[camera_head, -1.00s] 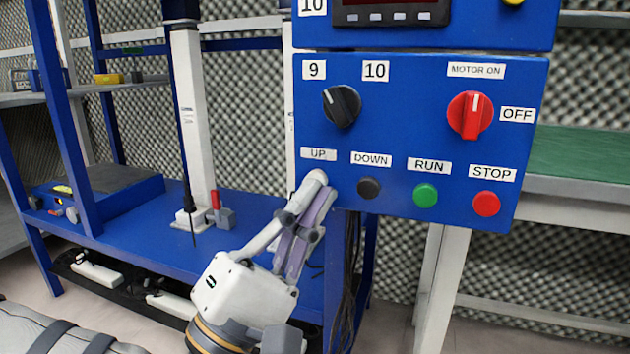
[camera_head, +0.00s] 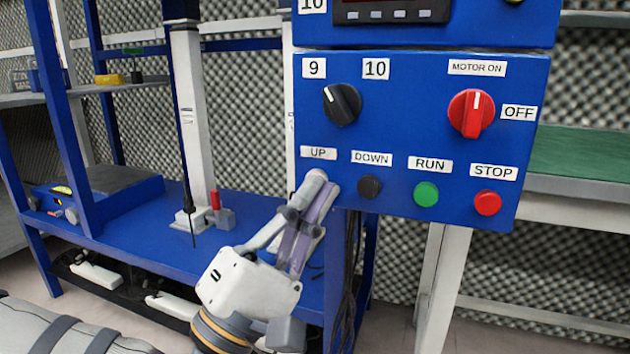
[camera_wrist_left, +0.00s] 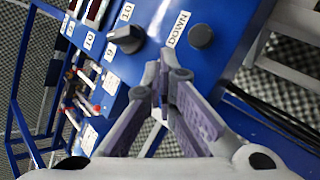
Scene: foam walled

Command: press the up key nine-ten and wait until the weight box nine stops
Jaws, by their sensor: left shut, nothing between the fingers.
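The blue control panel (camera_head: 400,135) fills the upper right of the head view. Its UP label (camera_head: 318,153) sits at the lower left, and the key under it is hidden behind my fingertips. My left gripper (camera_head: 316,178) is shut and empty, its tips at the spot below that label. I cannot tell whether they press the key. In the left wrist view the gripper (camera_wrist_left: 164,85) points at the panel, beside the dark selector knob (camera_wrist_left: 127,38). I cannot make out weight box nine for certain. My right gripper is not in view.
The selector knob (camera_head: 342,104) points toward 9. The red motor knob (camera_head: 471,113) points up toward MOTOR ON. A black DOWN key (camera_head: 369,187), a green RUN key (camera_head: 426,194) and a red STOP key (camera_head: 487,203) lie to the right. A blue frame (camera_head: 150,235) stands left.

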